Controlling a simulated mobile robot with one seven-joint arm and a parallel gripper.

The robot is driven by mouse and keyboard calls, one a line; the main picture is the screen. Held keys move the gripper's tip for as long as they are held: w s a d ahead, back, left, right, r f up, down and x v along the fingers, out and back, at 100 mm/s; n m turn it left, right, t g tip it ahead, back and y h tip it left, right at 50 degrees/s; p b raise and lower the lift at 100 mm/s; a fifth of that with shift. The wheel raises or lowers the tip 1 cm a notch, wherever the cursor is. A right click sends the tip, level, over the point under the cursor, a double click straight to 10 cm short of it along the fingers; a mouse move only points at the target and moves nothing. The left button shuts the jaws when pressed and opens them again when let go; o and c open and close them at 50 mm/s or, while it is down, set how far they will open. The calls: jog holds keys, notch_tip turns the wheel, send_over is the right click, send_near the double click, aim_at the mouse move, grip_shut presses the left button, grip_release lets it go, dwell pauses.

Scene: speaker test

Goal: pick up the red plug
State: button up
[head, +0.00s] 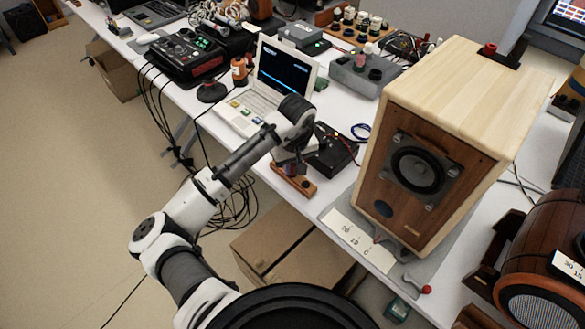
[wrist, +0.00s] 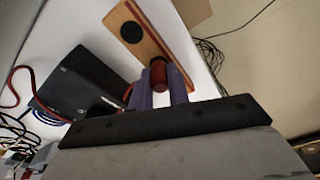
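The red plug (wrist: 158,76) shows in the wrist view as a short red cylinder at one end of a wooden strip (wrist: 136,28) with a round black part. My gripper (wrist: 160,92) has one purple-grey finger on each side of the plug. The plug fills the gap between the fingers; whether they press on it cannot be told. In the head view my gripper (head: 291,164) is low over the wooden strip (head: 291,181) at the table's front edge. The plug is not clearly visible there, being hidden by my gripper.
A black box (head: 331,150) with wires stands close beside my gripper. A white laptop (head: 262,88) is behind it to the left. A large wooden speaker (head: 428,150) stands to the right on a grey mat (head: 398,275). Cables hang off the front edge over a cardboard box (head: 290,245).

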grip_shut()
jog(key=shift+r, duration=0.1)
notch_tip(320, 180, up, 20)
jog(key=shift+b, duration=0.4)
dwell(0.3)
notch_tip(320, 180, up, 25)
jog(key=p, duration=0.8)
jog(key=shift+r, duration=0.2)
dwell(0.3)
